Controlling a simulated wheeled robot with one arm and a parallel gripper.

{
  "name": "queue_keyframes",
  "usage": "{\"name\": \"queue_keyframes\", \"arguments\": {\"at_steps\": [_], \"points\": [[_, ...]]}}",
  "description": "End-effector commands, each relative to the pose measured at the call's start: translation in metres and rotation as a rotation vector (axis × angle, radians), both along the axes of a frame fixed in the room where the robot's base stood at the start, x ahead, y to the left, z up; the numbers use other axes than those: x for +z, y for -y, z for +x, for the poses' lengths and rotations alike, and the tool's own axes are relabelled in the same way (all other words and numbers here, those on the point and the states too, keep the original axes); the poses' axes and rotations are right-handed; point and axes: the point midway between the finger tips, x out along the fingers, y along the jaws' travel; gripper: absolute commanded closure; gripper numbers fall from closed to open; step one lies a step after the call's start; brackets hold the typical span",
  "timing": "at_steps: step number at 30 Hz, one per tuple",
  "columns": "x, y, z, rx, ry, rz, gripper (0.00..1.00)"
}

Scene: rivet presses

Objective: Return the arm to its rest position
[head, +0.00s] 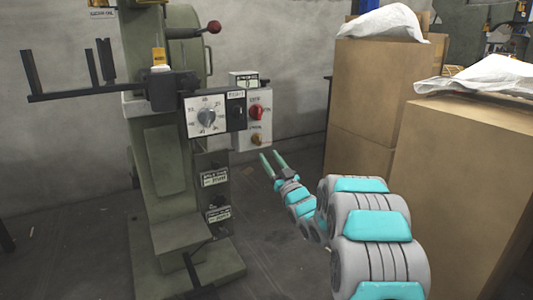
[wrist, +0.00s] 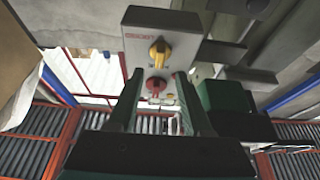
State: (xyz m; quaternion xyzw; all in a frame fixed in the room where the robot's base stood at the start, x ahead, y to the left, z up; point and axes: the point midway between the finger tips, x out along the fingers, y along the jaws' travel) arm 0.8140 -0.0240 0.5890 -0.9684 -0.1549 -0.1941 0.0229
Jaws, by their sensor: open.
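My gripper (head: 269,155) is at the end of my arm, in the middle of the head view, to the right of the green rivet press (head: 165,160). Its two fingers stand apart with nothing between them. They point up and left, below the press's control box (head: 267,105) with a red knob (head: 257,112) and an orange knob (head: 257,139). In the wrist view the fingers (wrist: 160,78) frame the same box (wrist: 138,38), which appears upside down. I cannot tell the exact gap between fingertips and box.
Tall cardboard boxes (head: 373,95) (head: 465,165) with white sheeting (head: 480,75) stand to the right of my arm. The press's arm with upright pegs (head: 85,93) sticks out left. Open grey floor (head: 290,190) lies between press and boxes. The wrist view shows red-framed rollers (wrist: 25,145).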

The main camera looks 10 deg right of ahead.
Motion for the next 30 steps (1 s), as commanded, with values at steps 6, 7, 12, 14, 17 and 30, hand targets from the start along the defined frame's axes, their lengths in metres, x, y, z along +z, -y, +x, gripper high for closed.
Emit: {"name": "queue_keyframes", "arguments": {"at_steps": [6,7,12,14,17,30], "points": [[-0.001,0.0,-0.002,0.0,-0.001,0.0,0.5],[-0.001,0.0,-0.002,0.0,-0.001,0.0,0.5],[0.003,0.001,-0.001,-0.013,-0.029,-0.012,0.5],[0.006,0.001,-0.002,-0.031,-0.068,-0.027,0.5],[0.01,0.004,-0.005,-0.08,-0.179,-0.063,0.5],[-0.002,0.029,-0.117,-0.304,-0.834,-0.209,0.5]]}}
